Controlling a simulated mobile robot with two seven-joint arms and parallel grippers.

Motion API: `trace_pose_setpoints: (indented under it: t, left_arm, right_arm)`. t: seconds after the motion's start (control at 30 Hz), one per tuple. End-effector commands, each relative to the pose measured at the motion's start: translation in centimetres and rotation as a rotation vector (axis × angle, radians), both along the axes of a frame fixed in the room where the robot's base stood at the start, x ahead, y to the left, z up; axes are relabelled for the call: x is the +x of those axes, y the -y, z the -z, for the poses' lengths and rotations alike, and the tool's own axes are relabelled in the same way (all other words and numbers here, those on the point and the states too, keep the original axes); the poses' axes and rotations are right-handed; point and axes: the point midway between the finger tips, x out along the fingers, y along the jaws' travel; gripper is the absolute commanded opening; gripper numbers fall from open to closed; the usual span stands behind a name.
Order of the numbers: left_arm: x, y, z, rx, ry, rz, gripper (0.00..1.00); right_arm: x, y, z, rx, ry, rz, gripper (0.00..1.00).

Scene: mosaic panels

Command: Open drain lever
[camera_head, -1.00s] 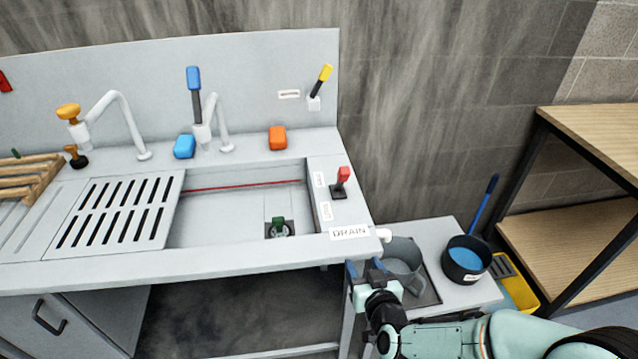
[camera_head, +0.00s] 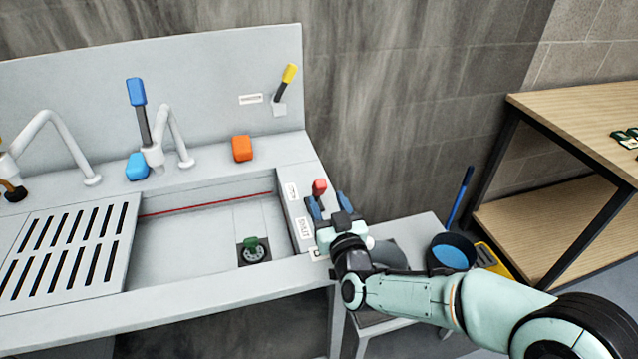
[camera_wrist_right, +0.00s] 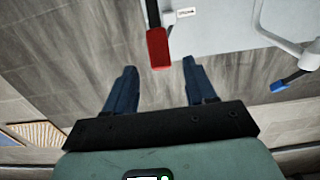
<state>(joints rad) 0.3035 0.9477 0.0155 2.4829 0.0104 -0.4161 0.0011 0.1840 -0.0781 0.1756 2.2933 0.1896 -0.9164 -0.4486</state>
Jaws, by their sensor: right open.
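The drain lever with its red handle (camera_head: 319,187) stands on the right rim of the sink (camera_head: 210,240). My right gripper (camera_head: 329,203) is open and empty, low over the rim's front right corner. Its blue fingers are spread just in front of the red handle. In the right wrist view the red handle (camera_wrist_right: 158,48) lies beyond the two fingertips (camera_wrist_right: 159,66), in line with the gap between them; I see no contact. The lever's base and the DRAIN label are mostly hidden by the gripper. My left gripper is not in view.
A green-handled drain plug (camera_head: 252,248) sits in the basin. An orange block (camera_head: 242,148), a blue-handled tap (camera_head: 136,92) and a yellow-handled lever (camera_head: 288,76) are behind.

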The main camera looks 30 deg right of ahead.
Motion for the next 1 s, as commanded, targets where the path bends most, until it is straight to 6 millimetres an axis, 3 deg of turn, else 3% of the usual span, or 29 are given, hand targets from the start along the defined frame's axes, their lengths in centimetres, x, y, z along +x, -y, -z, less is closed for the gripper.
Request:
trace_pose_setpoints:
  t: [0.1, 0.3, 0.5, 0.77, 0.93, 1.0]
  left_arm:
    - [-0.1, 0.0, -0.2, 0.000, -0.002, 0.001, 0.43]
    - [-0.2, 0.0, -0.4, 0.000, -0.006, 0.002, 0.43]
    - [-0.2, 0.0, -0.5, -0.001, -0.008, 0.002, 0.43]
    - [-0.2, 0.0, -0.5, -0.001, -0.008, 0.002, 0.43]
    - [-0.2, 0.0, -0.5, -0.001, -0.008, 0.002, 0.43]
    - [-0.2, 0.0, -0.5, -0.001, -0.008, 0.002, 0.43]
  right_arm:
    - [2.5, 0.6, 0.0, 0.001, -0.002, 0.001, 0.55]
    - [5.4, 1.3, 0.0, 0.002, -0.001, 0.000, 0.55]
    - [6.6, 1.6, 0.0, 0.001, -0.001, 0.000, 0.55]
    - [6.6, 1.6, 0.0, 0.000, -0.001, 0.000, 0.55]
    - [6.6, 1.6, 0.0, 0.001, -0.001, 0.000, 0.00]
    - [6.6, 1.6, 0.0, 0.001, -0.001, 0.000, 0.00]
